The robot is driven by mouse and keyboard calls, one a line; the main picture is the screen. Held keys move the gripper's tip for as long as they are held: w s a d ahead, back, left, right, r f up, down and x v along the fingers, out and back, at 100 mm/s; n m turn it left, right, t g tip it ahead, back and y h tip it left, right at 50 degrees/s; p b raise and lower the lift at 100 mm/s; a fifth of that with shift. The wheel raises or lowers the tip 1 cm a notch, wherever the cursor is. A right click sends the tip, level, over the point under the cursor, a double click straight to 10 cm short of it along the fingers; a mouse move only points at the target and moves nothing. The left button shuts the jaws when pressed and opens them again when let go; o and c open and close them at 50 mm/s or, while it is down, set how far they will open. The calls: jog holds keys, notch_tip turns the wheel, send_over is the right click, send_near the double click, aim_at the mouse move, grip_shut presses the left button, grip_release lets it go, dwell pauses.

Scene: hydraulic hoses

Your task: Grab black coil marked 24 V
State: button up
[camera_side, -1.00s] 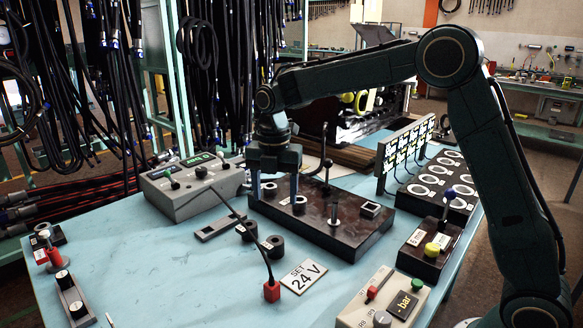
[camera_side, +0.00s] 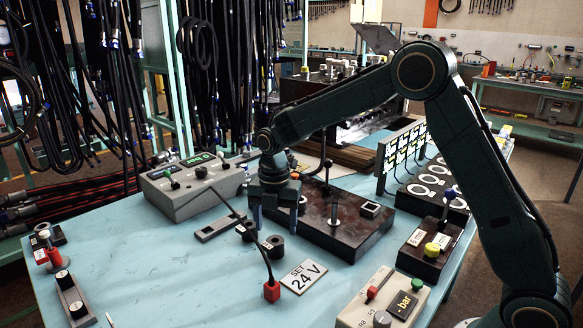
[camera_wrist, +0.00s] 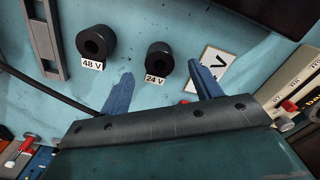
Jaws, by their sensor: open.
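The black coil marked 24 V (camera_wrist: 159,58) is a short ring standing on the blue table, with its white label at its foot in the wrist view. In the side view it is the coil (camera_side: 273,250) nearer the "SET 24 V" plate (camera_side: 303,277). A similar coil marked 48 V (camera_wrist: 97,40) stands beside it; it also shows in the side view (camera_side: 245,234). My gripper (camera_side: 275,222) is open and empty, fingers down, above and just behind the coils in the side view. In the wrist view the 24 V coil appears between and slightly beyond its fingertips (camera_wrist: 161,70).
A dark block with posts (camera_side: 333,235) stands right behind my gripper. A grey slotted bar (camera_side: 216,228) lies left. A grey control box (camera_side: 195,188) stands behind.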

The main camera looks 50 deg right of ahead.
aim_at(275, 240)
jog(key=shift+f, duration=0.2)
jog(key=shift+f, duration=2.6)
jog(key=shift+w, duration=0.1)
jog(key=c, duration=1.2)
